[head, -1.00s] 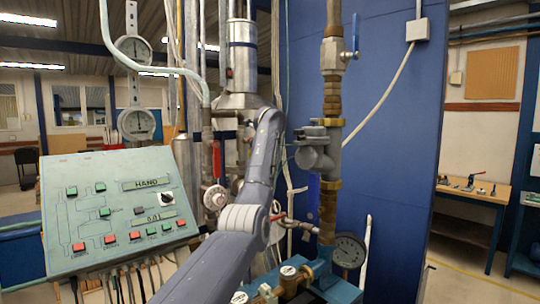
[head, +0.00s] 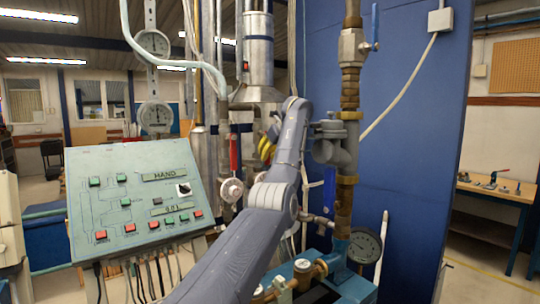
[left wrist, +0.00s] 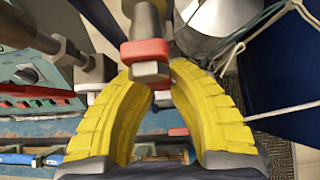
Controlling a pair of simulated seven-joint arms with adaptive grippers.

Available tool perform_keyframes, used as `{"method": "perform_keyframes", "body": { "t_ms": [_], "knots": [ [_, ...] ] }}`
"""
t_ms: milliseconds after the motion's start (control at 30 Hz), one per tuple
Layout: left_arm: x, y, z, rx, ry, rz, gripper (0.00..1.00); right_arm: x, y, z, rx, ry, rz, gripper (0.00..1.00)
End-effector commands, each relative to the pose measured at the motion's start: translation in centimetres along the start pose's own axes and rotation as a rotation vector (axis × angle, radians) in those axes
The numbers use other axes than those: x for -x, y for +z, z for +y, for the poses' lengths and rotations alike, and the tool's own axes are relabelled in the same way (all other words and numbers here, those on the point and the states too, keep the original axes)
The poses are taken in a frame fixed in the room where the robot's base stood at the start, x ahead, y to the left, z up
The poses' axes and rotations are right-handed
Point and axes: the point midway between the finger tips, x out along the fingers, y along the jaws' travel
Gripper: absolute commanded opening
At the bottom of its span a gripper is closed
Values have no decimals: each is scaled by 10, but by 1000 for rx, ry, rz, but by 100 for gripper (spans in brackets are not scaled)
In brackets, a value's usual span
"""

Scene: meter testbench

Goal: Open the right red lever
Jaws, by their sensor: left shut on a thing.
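One red lever (head: 233,153) stands upright on the pipework just left of my left gripper in the head view. My left gripper (head: 268,145) has yellow fingers and shows partly behind my own arm. In the left wrist view its curved yellow fingers (left wrist: 158,72) close in around a red part with grey metal, which I take for the right red lever (left wrist: 147,50). How much of it lies between the fingertips is partly hidden. In the head view that lever is hidden by the gripper and arm. My right gripper is not in view.
A green control panel (head: 135,195) with buttons stands at the left. Brass pipework with a blue handle (head: 330,190) and a pressure gauge (head: 364,246) are at the right, before a blue wall (head: 420,170).

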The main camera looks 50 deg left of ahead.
Motion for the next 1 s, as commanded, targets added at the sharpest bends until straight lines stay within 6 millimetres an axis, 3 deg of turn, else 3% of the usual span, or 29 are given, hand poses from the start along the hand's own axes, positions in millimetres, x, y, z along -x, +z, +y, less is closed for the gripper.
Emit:
{"method": "perform_keyframes", "body": {
  "t_ms": [367, 400, 633, 1000],
  "knots": [
    [-4, -1, 2, -6, 12, 3, 0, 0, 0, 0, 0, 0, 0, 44],
    [-4, -1, 2, -6, 12, 3, 20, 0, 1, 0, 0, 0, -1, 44],
    [-2, 0, 2, -4, 8, 2, 44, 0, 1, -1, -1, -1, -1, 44],
    [-1, 0, -2, 19, -18, 1, 44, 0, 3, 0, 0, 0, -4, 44]
  ]
}}
